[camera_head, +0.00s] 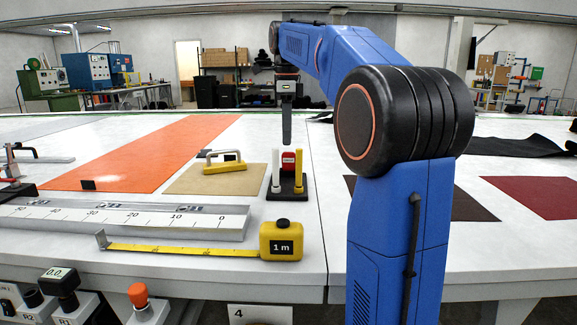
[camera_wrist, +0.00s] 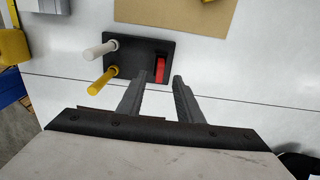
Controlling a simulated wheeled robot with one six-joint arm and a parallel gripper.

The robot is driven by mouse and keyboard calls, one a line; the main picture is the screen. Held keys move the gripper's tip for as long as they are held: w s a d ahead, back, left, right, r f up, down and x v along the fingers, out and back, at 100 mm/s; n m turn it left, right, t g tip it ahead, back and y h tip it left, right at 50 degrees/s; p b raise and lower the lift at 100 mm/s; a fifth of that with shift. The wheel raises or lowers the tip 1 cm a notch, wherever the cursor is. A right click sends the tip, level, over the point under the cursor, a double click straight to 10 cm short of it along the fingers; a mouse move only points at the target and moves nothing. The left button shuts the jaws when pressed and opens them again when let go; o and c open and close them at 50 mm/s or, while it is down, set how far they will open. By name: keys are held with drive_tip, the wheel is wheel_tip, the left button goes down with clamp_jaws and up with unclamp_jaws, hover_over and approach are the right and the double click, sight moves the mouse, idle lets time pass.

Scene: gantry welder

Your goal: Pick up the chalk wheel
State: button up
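The chalk wheel seems to be the small red piece (camera_head: 289,161) seated upright in a black holder (camera_head: 287,193) on the white table. It also shows in the wrist view as a narrow red piece (camera_wrist: 160,66). A white stick and a yellow stick stand in the same holder. My gripper (camera_head: 286,142) points down above the holder, behind or over the red piece. In the wrist view my gripper (camera_wrist: 162,76) is open, with its two dark fingers apart and nothing between them.
A yellow tape measure (camera_head: 281,241) lies extended in front of the holder, with a long ruler (camera_head: 120,218) behind the tape. Dark and maroon sheets (camera_head: 535,196) lie right of my arm.

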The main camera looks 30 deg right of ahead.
sight(287, 156)
drive_tip(key=shift+f, duration=3.75)
clamp_jaws()
